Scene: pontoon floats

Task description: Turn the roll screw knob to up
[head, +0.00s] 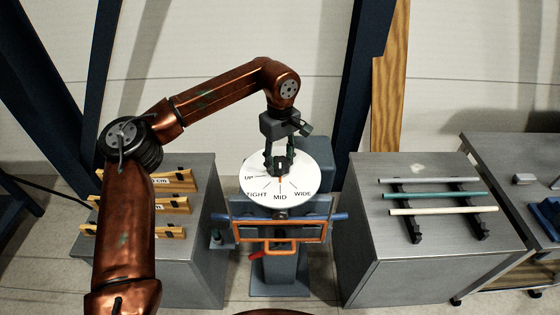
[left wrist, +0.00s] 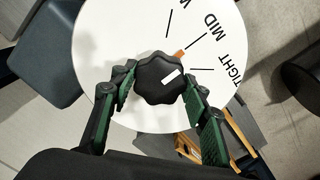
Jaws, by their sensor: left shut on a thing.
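The roll screw knob (left wrist: 158,76) is black and lobed, with a white mark on top and an orange pointer at its edge. It sits on a round white dial (head: 262,192) lettered UP, TIGHT, MID and WIDE. The pointer is toward the MID line in the head and left wrist views. My left gripper (head: 280,162) comes down over the dial from above and is shut on the knob, one green-padded finger on each side in the left wrist view. In the head view the fingers hide most of the knob. My right gripper is not in view.
The dial tops a stand with an orange frame (head: 281,240) and blue bar. A grey cabinet (head: 190,265) with wooden pieces stands left. Another grey cabinet (head: 385,262) with several rods on black holders stands right. Dark blue posts (head: 355,95) rise behind.

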